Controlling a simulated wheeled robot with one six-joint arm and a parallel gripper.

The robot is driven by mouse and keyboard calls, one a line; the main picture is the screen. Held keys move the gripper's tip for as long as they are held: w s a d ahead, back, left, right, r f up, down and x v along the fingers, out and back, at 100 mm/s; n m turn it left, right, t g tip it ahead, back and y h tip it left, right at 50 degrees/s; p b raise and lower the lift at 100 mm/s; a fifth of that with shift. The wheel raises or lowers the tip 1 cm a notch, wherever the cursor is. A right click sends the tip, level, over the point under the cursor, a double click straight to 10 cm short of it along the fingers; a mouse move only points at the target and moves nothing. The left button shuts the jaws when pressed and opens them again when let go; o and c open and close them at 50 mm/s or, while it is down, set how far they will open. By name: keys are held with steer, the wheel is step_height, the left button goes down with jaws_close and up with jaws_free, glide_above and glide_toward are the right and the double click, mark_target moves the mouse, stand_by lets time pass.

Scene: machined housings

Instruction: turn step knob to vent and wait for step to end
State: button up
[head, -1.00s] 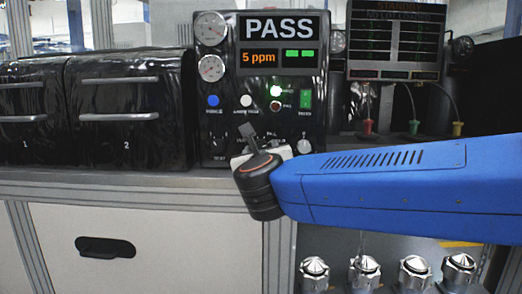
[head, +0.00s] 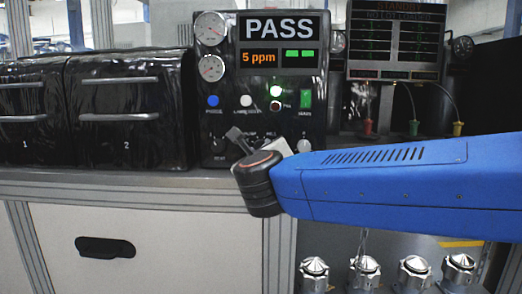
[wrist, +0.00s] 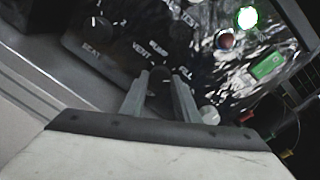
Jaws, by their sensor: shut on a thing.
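The step knob (wrist: 160,76) is a dark knob low on the black test panel (head: 226,110). In the wrist view the labels VENT, PUMP, TEST and FILL surround it. My gripper (wrist: 160,88) is shut on the knob, one finger on each side. In the head view my gripper (head: 258,143) is at the panel's lower front and hides the knob. The fingers hide part of the knob, and I cannot tell where its pointer stands. The panel's screen (head: 280,27) reads PASS, and the display (head: 258,57) below reads 5 ppm. A green lamp (head: 276,91) is lit.
Another knob (wrist: 97,27), labelled SEAT, is left of the gripper. A green switch (head: 305,98) is on the panel's right. Two black drawer units (head: 113,100) stand left. A second screen (head: 397,40) reads STANDBY at right. Silver fittings (head: 314,270) are below.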

steer(key=n, duration=0.3)
steer(key=shift+n, duration=0.3)
steer(key=n, duration=0.3)
steer(key=shift+a+n+g, duration=0.1)
steer(key=shift+n+g, duration=0.2)
steer(key=n+h, duration=0.1)
steer(key=n, duration=1)
steer(key=shift+a+h, duration=0.1)
steer(key=shift+h, duration=0.3)
steer(key=shift+f+n, duration=0.15)
steer(key=shift+n, duration=1.85)
steer(key=o, duration=1)
steer(key=shift+o, duration=0.2)
steer(key=shift+s, duration=0.15)
